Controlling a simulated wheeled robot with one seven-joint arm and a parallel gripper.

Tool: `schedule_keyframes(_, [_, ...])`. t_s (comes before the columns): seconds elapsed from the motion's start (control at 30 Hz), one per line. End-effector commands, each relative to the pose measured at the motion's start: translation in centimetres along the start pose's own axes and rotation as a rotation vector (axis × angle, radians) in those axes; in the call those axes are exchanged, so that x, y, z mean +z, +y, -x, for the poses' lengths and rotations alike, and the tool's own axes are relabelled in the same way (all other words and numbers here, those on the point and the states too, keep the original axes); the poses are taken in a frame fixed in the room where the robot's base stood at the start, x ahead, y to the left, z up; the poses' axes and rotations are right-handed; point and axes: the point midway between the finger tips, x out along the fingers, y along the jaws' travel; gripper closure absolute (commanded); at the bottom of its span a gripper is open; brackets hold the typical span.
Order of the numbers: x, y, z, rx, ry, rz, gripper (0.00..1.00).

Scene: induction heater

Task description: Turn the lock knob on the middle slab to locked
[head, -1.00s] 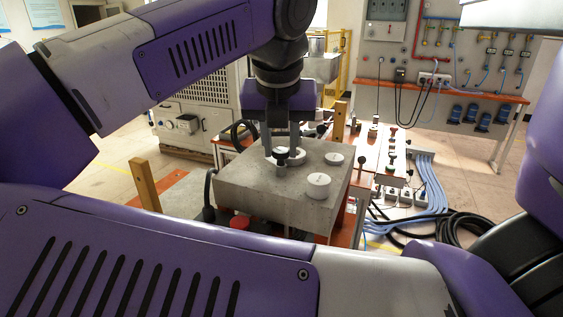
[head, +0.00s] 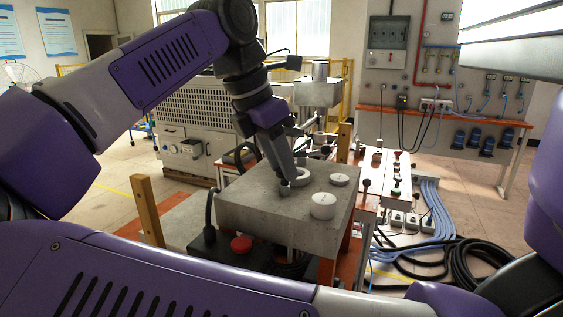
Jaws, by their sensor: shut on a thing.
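A thick grey slab (head: 245,208) stands in front of me with white round caps on top. My gripper (head: 285,187) reaches down onto the slab's top, left of the caps, and is shut on the small lock knob there. Its fingers are seen nearly edge-on and slant down to the right. The knob is almost wholly hidden by the fingers, so its locked or unlocked position cannot be read.
White caps (head: 323,205) stand close to the right of my fingers. A red button (head: 241,244) and black cable lie below the slab's front. Wooden posts (head: 146,208) rise nearby. Other panels with black knobs (head: 366,183) and thick cables (head: 460,240) are at right.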

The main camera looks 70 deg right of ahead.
Motion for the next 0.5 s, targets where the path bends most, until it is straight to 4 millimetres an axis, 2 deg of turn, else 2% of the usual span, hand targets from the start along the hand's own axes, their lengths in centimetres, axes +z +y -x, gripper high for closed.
schedule_keyframes(0.2, [0.11, 0.14, 0.04, -0.050, -0.002, -0.119, 1.00])
schedule_keyframes(0.5, [0.05, 0.22, 0.00, -0.081, -0.001, -0.197, 1.00])
